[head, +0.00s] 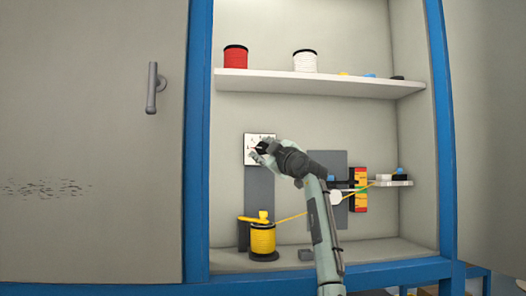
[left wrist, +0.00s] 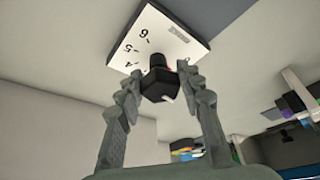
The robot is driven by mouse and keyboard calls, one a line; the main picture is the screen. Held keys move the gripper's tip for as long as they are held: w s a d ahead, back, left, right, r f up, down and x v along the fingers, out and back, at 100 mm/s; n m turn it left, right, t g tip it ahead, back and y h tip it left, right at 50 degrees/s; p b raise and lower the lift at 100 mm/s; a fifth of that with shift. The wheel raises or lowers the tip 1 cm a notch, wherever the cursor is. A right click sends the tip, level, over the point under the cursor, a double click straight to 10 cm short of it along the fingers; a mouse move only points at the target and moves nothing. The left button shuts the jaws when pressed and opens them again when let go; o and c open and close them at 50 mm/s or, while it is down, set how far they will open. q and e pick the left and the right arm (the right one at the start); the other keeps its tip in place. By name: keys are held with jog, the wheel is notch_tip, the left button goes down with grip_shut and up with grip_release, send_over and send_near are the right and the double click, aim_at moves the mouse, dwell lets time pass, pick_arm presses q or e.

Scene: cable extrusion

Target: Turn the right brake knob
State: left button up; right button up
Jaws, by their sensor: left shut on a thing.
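The white dial plate (head: 249,141) is on a grey upright panel inside the cabinet; the left wrist view shows the same dial plate (left wrist: 138,37) tilted, with printed numbers. The black brake knob (left wrist: 159,84) sticks out from the plate, with a small white mark on its edge. My left gripper (head: 262,151) reaches up in front of the plate. In the left wrist view its fingers (left wrist: 160,86) are shut on the knob, one on each side. The gripper partly hides the plate and knob in the head view. My right gripper is not in view.
A yellow spool (head: 262,241) stands at the cabinet bottom, with a yellow cable running right. A red-yellow gauge block (head: 360,190) and a small shelf (head: 390,183) are to the right. An upper shelf (head: 310,83) holds red and white spools. A blue frame (head: 197,150) borders the opening.

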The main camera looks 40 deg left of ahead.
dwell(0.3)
pick_arm(q)
jog(key=o, duration=1.1)
jog(key=shift+o, duration=0.2)
jog(key=shift+d, duration=0.1)
jog(key=v, duration=1.2)
jog(key=shift+f, duration=0.1)
